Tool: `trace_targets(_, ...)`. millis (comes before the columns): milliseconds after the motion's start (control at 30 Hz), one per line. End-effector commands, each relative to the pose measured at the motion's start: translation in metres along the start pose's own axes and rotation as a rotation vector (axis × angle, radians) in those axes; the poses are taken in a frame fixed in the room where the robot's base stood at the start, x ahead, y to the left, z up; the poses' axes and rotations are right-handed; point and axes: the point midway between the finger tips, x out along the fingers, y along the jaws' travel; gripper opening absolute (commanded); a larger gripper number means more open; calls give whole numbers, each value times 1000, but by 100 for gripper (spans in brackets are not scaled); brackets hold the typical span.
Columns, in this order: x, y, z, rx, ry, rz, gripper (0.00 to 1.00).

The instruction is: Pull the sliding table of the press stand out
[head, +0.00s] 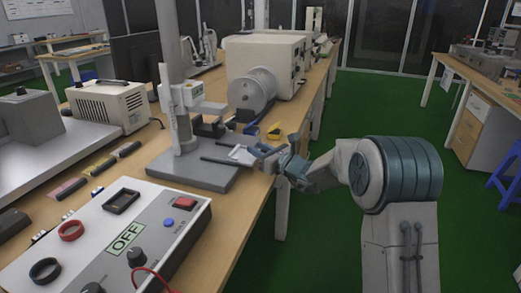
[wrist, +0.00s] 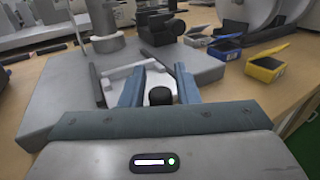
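The press stand (head: 168,95) stands on the bench with a grey base plate and an upright column. Its base (wrist: 70,95) fills much of the wrist view. The sliding table (head: 236,155) is a light plate low at the front of the stand, beside dark rails; it also shows in the wrist view (wrist: 146,73). A black knob (wrist: 160,95) at its near end lies between my fingers. My gripper (head: 264,152) is at the bench edge by the table. In the wrist view its blue fingers (wrist: 158,78) are apart, with gaps on both sides of the knob.
A yellow bin (wrist: 268,63) and a blue bin (wrist: 224,48) sit right of the stand. A large white machine (head: 265,60) stands behind. The green floor right of the bench is open.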

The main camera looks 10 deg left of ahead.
Motion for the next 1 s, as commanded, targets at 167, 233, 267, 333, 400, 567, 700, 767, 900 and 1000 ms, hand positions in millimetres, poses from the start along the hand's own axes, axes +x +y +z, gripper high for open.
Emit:
trace_targets(167, -1, -1, 0, 0, 0, -2, 40)
trace_targets(233, -1, -2, 0, 1, 0, -2, 40)
trace_targets(267, -1, -2, 0, 1, 0, -3, 40)
trace_targets(333, -2, -2, 0, 1, 0, -3, 40)
trace_targets(400, -7, -2, 0, 1, 0, -4, 40)
trace_targets(567, -30, -3, 1, 1, 1, -6, 40)
trace_targets(700, -63, -3, 2, 1, 1, -8, 40)
trace_targets(767, -77, -3, 2, 1, 2, -7, 40)
trace_targets(900, -106, -2, 1, 2, 1, -6, 40)
trace_targets(1000, -122, -2, 1, 1, 0, -5, 40)
